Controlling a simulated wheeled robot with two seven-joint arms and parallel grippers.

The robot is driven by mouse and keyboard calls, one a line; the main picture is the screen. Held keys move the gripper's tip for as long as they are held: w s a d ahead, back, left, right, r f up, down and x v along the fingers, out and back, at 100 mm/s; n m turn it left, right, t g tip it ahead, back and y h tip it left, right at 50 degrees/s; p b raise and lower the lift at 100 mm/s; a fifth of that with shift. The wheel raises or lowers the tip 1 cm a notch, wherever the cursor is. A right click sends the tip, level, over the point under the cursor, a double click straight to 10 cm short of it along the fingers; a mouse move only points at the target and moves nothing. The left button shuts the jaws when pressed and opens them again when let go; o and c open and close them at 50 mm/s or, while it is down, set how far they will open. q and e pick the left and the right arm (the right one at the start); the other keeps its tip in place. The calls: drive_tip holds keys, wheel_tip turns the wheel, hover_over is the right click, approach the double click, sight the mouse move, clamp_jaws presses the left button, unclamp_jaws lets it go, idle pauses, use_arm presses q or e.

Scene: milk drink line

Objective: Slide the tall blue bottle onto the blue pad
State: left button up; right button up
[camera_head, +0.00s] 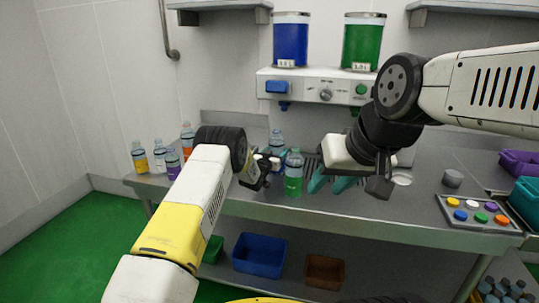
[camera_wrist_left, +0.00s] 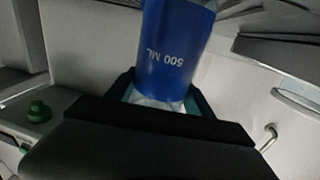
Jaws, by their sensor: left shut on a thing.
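The bottle's lower part is hidden in the head view. I cannot make out a flat blue pad on the counter. My right gripper (camera_head: 327,187) hangs over the counter to the right, its teal fingers apart with nothing seen between them.
A green bottle (camera_head: 293,173) stands close in front of the blue one. Several bottles, one yellow (camera_head: 139,157), stand at the left end. The dispenser (camera_head: 312,88) is on the wall behind. A panel with coloured discs (camera_head: 448,213) lies at the right.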

use_arm(q)
drive_tip(key=shift+x, duration=0.8)
drive_tip(key=shift+d, duration=0.2)
drive_tip(key=x, duration=0.4)
drive_tip(key=shift+s+d, duration=0.2)
drive_tip(key=shift+d, duration=0.2)
drive_tip(key=o, duration=1.4)
